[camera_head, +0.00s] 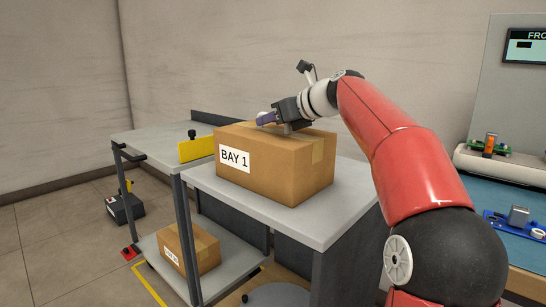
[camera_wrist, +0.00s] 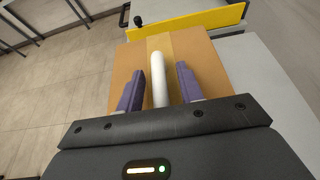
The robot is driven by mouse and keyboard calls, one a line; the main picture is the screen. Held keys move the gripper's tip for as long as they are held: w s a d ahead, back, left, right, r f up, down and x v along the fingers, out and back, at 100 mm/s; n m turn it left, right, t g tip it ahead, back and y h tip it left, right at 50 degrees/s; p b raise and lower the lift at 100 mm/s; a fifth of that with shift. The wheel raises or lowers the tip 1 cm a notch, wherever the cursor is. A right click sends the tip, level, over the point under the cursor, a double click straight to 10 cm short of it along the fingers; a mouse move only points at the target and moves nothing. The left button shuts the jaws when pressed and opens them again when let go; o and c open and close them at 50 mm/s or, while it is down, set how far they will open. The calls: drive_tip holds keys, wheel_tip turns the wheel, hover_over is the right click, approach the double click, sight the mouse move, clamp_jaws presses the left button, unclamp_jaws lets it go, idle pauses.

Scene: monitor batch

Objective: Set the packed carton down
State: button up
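The brown carton labelled BAY 1 (camera_head: 285,170) appears to rest upright on the grey table top (camera_head: 322,225). Its top, with a tan tape strip, also fills the middle of the wrist view (camera_wrist: 212,75). A white handle (camera_wrist: 160,85) stands out from the carton's top. My gripper (camera_head: 268,120) is at the carton's top. In the wrist view my gripper's two purple fingers (camera_wrist: 159,90) stand on either side of the handle, with a gap on each side. The carton's far sides are hidden.
A grey cart (camera_head: 150,138) with a yellow plate (camera_head: 196,149) stands close at the carton's left. Another carton (camera_head: 203,250) sits on its lower shelf. A dark box (camera_head: 125,208) is on the floor at left. A blue-topped bench (camera_head: 500,190) with small parts is at right.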

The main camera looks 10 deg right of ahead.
clamp_jaws()
idle(0.9)
drive_tip(key=shift+r, duration=0.1)
